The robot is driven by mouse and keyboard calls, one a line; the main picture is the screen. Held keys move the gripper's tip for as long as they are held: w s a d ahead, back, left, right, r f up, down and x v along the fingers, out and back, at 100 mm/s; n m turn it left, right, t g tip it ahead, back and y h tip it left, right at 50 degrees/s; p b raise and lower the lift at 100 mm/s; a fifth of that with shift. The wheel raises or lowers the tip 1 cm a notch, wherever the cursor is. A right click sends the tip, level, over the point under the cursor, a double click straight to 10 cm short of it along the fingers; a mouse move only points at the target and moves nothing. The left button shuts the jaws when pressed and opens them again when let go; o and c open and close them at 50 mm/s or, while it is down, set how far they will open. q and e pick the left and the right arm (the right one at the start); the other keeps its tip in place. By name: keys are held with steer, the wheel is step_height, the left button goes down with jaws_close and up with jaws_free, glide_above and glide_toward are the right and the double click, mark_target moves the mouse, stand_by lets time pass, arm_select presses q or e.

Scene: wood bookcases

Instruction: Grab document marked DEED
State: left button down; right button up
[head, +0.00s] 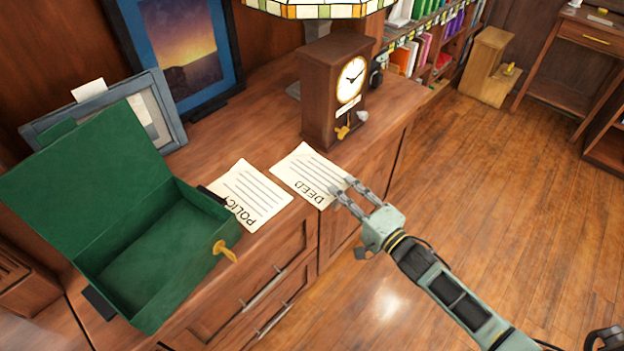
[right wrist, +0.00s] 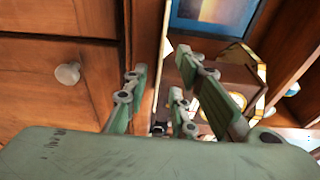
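The document marked DEED (head: 308,174) is a white sheet with printed lines, lying flat on the wooden cabinet top near its front edge. My right gripper (head: 343,186) is at the right corner of this sheet, fingers apart. In the right wrist view the fingers (right wrist: 160,78) stand on either side of the cabinet's edge, with a gap between them. I cannot tell whether the sheet's corner lies between the fingers. A second sheet marked POLICY (head: 250,194) lies just left of the DEED.
Framed pictures lean at the back. The floor (head: 470,200) to the right is clear.

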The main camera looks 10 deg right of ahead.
steer(key=shift+x, duration=0.85)
steer(key=shift+d+f, duration=0.1)
steer(key=shift+c, duration=0.4)
jaws_close()
